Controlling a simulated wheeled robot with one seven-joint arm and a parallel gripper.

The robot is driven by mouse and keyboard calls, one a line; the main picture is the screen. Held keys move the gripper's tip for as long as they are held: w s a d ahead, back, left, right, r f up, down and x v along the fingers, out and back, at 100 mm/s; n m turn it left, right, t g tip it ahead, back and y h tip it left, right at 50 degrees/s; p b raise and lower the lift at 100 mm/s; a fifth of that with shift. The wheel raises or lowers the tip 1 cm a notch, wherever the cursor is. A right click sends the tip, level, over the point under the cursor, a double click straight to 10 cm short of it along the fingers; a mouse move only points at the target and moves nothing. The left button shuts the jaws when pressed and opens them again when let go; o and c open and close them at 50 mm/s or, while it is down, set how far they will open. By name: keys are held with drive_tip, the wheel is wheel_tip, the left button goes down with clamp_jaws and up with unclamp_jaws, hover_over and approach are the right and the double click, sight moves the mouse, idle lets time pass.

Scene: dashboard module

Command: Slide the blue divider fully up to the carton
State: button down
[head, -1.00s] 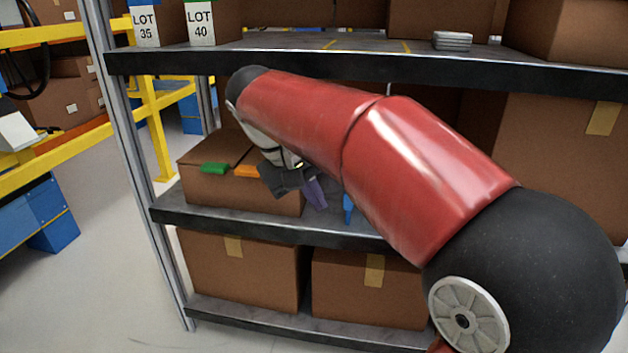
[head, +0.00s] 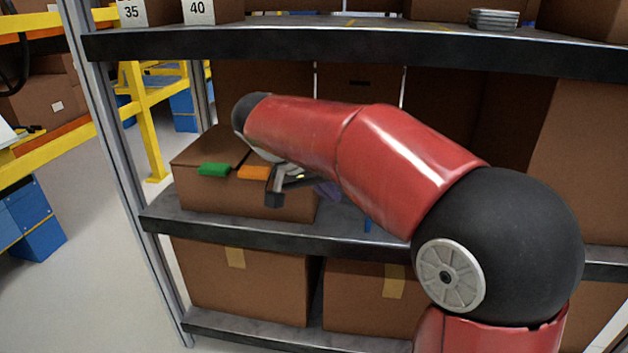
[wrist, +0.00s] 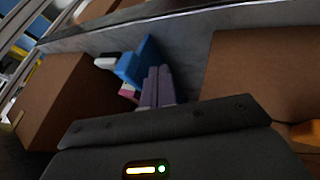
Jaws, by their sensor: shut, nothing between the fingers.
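In the head view, a brown carton (head: 245,198) with a green tab (head: 214,169) and an orange tab (head: 254,172) sits at the left of the middle shelf. In the wrist view, the blue divider (wrist: 149,52) stands on the shelf between two cartons, just beyond my fingertips. My gripper (wrist: 158,70) is shut and empty, its purple fingers together. I cannot tell whether they touch the divider. In the head view, my gripper (head: 326,188) is partly hidden, right of the tabbed carton.
Another carton (wrist: 60,95) stands at the left in the wrist view, with small white (wrist: 106,61) and pink (wrist: 128,91) things near the divider. The upper shelf's edge (head: 300,46) runs above my arm. Bare shelf (wrist: 190,60) lies right of the divider in the wrist view.

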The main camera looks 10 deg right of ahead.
drive_tip(key=shift+s+d+f, duration=0.1)
drive_tip(key=shift+s+d, duration=0.1)
drive_tip(key=shift+d, duration=0.5)
drive_tip(key=shift+s+d+f, duration=0.1)
drive_tip(key=shift+s+d, duration=0.05)
drive_tip(key=shift+d, duration=0.55)
drive_tip(key=shift+s+d+f, duration=0.1)
drive_tip(key=shift+s+d, duration=0.1)
drive_tip(key=shift+d, duration=0.5)
drive_tip(key=s+d+b, duration=0.1)
drive_tip(key=s+d, duration=0.1)
drive_tip(key=d, duration=0.4)
drive_tip(key=shift+d, duration=0.35)
drive_tip(key=shift+s, duration=0.1)
